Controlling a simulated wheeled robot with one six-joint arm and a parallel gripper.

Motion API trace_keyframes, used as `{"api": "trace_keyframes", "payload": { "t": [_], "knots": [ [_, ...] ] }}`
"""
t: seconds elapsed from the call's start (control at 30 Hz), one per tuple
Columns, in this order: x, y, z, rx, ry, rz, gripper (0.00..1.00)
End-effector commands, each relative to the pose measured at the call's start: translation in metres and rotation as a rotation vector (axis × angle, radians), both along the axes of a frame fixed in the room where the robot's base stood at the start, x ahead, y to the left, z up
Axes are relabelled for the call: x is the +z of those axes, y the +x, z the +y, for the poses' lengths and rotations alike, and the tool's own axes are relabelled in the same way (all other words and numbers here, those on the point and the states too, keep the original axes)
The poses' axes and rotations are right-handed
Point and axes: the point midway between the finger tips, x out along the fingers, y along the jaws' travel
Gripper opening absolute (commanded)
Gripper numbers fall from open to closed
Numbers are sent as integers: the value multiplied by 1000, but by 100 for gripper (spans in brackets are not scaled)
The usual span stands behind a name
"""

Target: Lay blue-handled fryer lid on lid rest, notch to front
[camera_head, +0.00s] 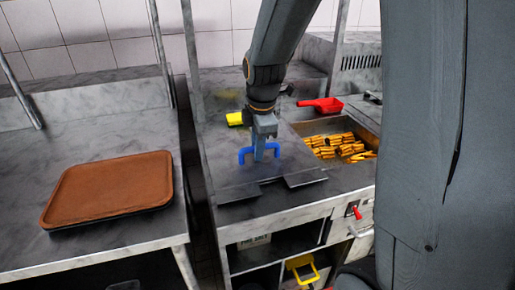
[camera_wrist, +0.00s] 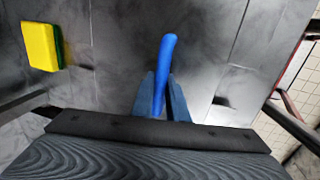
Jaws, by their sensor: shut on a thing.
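The blue handle (camera_head: 246,154) stands on a flat grey fryer lid (camera_head: 285,160) left of the fryer well. My gripper (camera_head: 261,150) points down and is shut on the blue handle, which also shows between the fingers in the wrist view (camera_wrist: 168,55). The lid looks roughly level. Its front edge, toward the camera, shows a gap between two dark flaps that looks like the notch. I cannot tell whether the lid touches the surface below. The lid rest cannot be made out apart from the lid and counter.
The open fryer well with golden fries (camera_head: 345,147) lies just right of the lid. A red scoop (camera_head: 322,104) lies behind it. A yellow-green sponge (camera_wrist: 40,46) is behind the lid, to the left. A brown tray (camera_head: 110,188) sits on the separate left counter (camera_head: 60,252).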

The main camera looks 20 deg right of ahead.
Motion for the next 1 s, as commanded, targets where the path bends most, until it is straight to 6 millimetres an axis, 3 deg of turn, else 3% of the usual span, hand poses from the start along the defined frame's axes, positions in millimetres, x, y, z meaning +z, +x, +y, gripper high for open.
{"api": "trace_keyframes", "payload": {
  "t": [0.9,0.93,1.0],
  "knots": [
    [0,1,0,0,0,-2,0],
    [0,1,0,0,0,-2,15],
    [0,1,0,0,0,-2,27]
  ]
}}
